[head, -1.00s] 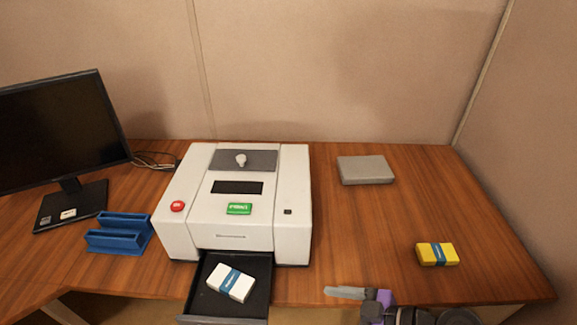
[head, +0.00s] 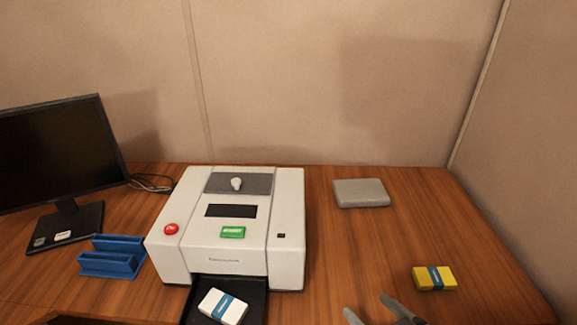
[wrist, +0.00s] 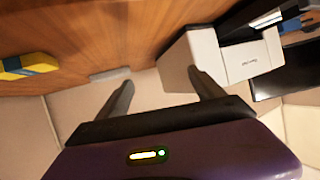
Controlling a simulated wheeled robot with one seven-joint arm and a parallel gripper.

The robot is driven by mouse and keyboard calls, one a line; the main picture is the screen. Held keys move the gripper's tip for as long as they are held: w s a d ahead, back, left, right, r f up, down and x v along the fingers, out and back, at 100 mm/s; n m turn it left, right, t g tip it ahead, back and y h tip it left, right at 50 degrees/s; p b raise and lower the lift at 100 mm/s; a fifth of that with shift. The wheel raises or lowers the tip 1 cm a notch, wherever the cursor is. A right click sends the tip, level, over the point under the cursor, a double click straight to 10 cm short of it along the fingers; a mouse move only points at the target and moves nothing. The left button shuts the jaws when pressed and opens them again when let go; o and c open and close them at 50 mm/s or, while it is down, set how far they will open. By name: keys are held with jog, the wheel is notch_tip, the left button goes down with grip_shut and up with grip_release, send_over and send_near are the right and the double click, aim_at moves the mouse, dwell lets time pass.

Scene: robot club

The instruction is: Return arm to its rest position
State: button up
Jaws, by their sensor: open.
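My gripper (head: 374,313) shows at the bottom edge of the head view, over the desk's front part, right of the white machine. Its two fingers are apart with nothing between them. The rest of my arm is out of the head view. In the wrist view my gripper (wrist: 161,88) is also open and empty, with its dark fingers spread and its purple body at the bottom. The desk, the machine and the walls lie beyond the fingers there.
The white machine (head: 286,240) has its drawer (head: 254,300) pulled out, holding a white banded bundle (head: 223,306). A yellow banded bundle (head: 434,278) and grey box (head: 361,193) lie right. A blue holder (head: 112,262) and monitor (head: 60,145) stand left.

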jog(key=s+d+r+m+t+h, duration=0.2)
jog(key=s+d+h, duration=0.1)
jog(key=s, duration=0.4)
jog(key=s+d+r+m+t+h, duration=0.2)
jog(key=s+m+h, duration=0.1)
jog(key=s, duration=0.4)
jog(key=s+a+r, duration=0.1)
jog(key=s+r, duration=0.1)
jog(key=s, duration=0.7)
jog(key=s+a+r+n+g+y, duration=0.1)
jog(key=s+a+r, duration=0.1)
jog(key=s, duration=0.7)
jog(key=shift+r, duration=0.2)
jog(key=shift+s, duration=0.1)
